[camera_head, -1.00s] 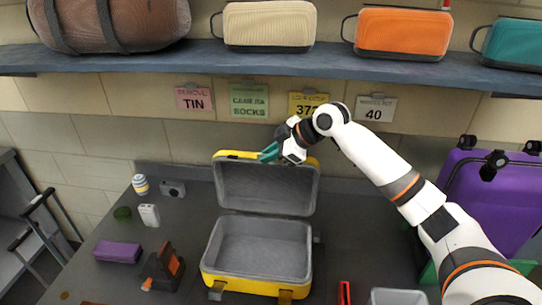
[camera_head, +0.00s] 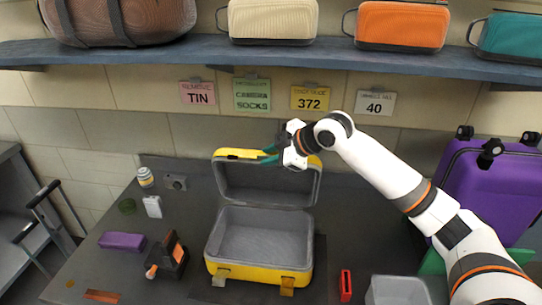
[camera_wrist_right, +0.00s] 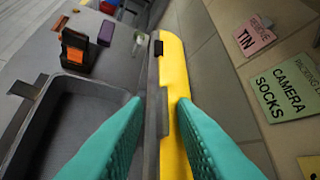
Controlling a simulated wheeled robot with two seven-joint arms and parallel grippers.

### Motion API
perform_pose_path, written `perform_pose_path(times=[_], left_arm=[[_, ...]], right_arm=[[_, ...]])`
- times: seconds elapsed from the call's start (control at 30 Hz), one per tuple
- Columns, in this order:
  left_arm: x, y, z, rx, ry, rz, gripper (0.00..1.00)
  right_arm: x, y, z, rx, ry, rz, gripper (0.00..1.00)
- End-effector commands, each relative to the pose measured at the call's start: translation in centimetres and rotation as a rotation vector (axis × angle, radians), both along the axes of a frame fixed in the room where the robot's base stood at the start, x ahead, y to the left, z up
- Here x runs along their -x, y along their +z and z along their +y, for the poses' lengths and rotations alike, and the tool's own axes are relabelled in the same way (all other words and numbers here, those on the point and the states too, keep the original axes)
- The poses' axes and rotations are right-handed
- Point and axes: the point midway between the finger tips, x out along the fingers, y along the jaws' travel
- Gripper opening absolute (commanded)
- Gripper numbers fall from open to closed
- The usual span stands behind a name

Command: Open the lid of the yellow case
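The yellow case (camera_head: 259,272) stands on the dark table with its lid (camera_head: 262,185) raised steeply above the hinge side; the grey inside shows and looks empty. My right gripper (camera_head: 269,154) is at the top edge of the lid, right of its middle. In the wrist view its two teal fingers (camera_wrist_right: 160,105) are apart, one on each side of the lid's edge (camera_wrist_right: 172,75), and the gripper looks open. Whether either finger touches the lid is hard to tell. My left gripper is not in view.
A purple box (camera_head: 121,241), an orange-and-black item (camera_head: 168,256) and small items lie left of the case. A red item (camera_head: 345,285) and a grey tray (camera_head: 397,290) are to the right. A shelf (camera_head: 330,50) with bags hangs above; a purple suitcase (camera_head: 485,195) stands at right.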

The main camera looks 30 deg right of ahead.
Motion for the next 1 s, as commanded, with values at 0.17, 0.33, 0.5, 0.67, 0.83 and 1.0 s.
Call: perform_pose_path(times=[0.17,0.33,0.5,0.67,0.83,1.0], left_arm=[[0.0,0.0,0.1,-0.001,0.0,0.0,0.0],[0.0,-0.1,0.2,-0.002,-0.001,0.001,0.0],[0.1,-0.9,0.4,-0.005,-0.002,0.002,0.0],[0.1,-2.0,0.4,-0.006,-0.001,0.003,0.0],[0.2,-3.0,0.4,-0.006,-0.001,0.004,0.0],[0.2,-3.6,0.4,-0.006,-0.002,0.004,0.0]], right_arm=[[0.0,-0.1,0.0,-0.001,0.0,0.005,0.3],[0.2,-0.1,0.0,-0.001,0.0,0.007,0.3],[1.5,0.9,-0.8,0.002,0.0,0.004,0.3],[3.9,2.9,-2.1,0.005,-0.001,0.003,0.3],[6.4,5.0,-3.3,0.005,-0.003,0.004,0.3],[7.9,6.5,-4.1,0.002,-0.001,0.005,0.3]])
